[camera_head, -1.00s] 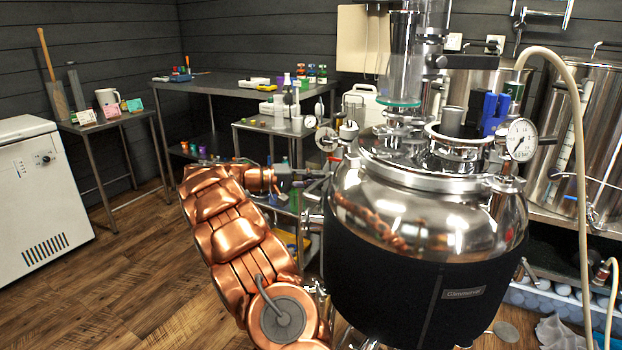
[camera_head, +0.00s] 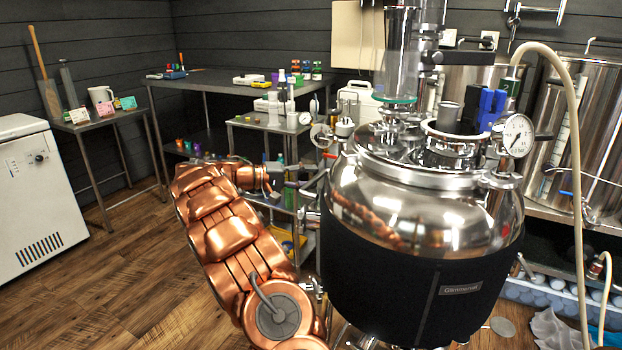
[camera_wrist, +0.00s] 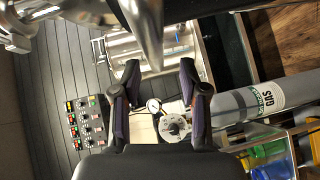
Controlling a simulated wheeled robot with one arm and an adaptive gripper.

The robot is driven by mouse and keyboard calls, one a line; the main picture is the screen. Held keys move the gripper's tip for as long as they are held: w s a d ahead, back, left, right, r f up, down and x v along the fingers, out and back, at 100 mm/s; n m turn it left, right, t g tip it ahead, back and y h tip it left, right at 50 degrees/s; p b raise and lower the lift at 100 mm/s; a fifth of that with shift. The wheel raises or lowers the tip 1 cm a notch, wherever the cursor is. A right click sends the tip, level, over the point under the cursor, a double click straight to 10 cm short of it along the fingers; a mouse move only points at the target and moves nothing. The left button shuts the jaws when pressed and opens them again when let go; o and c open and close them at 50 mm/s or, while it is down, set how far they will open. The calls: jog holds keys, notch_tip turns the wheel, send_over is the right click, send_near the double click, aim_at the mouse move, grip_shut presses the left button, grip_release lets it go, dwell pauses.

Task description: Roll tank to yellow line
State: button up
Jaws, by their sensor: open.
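The steel tank (camera_head: 425,215) with a black jacket stands upright at centre right in the head view. It carries a gauge, a glass column and blue clamps on its lid. My arm reaches along its left side, and my gripper (camera_wrist: 160,68) is open in the wrist view, its two dark fingers apart. In the head view my gripper is small and partly hidden beside the tank. No yellow line is visible on the floor.
A white freezer (camera_head: 38,198) stands at far left, beside a small metal table (camera_head: 100,123). A low cart (camera_head: 268,126) is behind my arm. Large steel vats (camera_head: 575,135) and a pale hose (camera_head: 578,180) are at right. A gas cylinder (camera_wrist: 245,105) is near my gripper. Wooden floor is open at left.

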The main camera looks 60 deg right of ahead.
jog(key=v, duration=1.1)
